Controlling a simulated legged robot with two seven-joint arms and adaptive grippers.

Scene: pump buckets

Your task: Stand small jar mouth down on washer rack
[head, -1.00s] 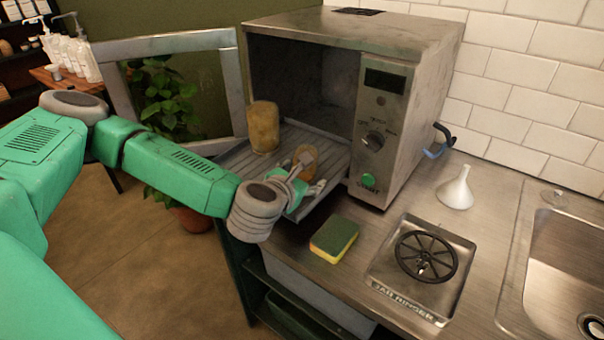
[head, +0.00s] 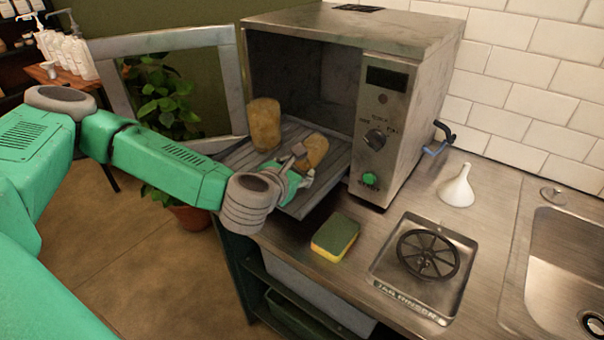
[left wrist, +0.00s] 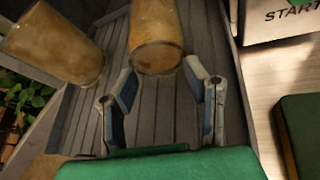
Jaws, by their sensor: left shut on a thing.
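A cloudy amber jar (head: 314,151) leans to the right at my left gripper (head: 300,165), over the front of the ribbed washer rack (head: 240,157). My left gripper is shut on it; in the left wrist view the fingers (left wrist: 167,80) are at the near end of this jar (left wrist: 156,36). Its mouth is hard to make out. A second amber jar (head: 263,125) stands farther back on the rack, left of the held one; it also shows in the left wrist view (left wrist: 52,45). My right gripper is out of view.
The steel washer (head: 390,100) has its door (head: 165,42) open at left. A sponge (head: 335,236), a jar rinser (head: 428,254), a white funnel (head: 457,188) and a sink (head: 570,260) are on the counter. The rack's ribs left of the held jar are bare.

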